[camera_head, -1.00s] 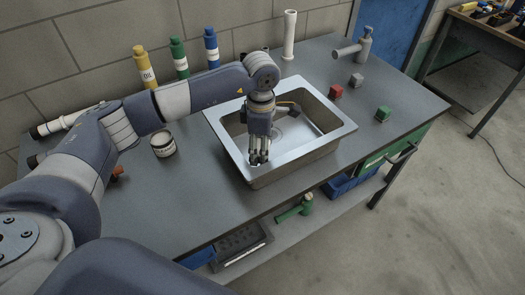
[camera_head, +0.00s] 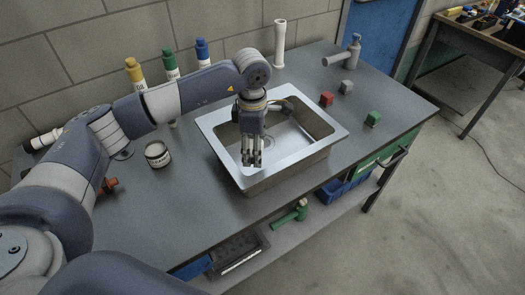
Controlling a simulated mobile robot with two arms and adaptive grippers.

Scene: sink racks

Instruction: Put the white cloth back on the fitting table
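The fitting table (camera_head: 190,205) is the grey-topped bench, with a steel sink (camera_head: 222,138) set on it. My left gripper (camera_head: 251,162) points down at the near side of the sink, over its front rim. Its fingers look close together, and I cannot tell whether they are fully shut or hold anything. I cannot make out the white cloth; it may be hidden by the gripper or the sink wall. My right gripper is out of view.
Yellow (camera_head: 135,72), green (camera_head: 170,65) and blue (camera_head: 203,52) bottles stand along the wall. An open can (camera_head: 157,155) is left of the sink. Red (camera_head: 326,99), grey (camera_head: 346,87) and green (camera_head: 373,119) blocks lie right.

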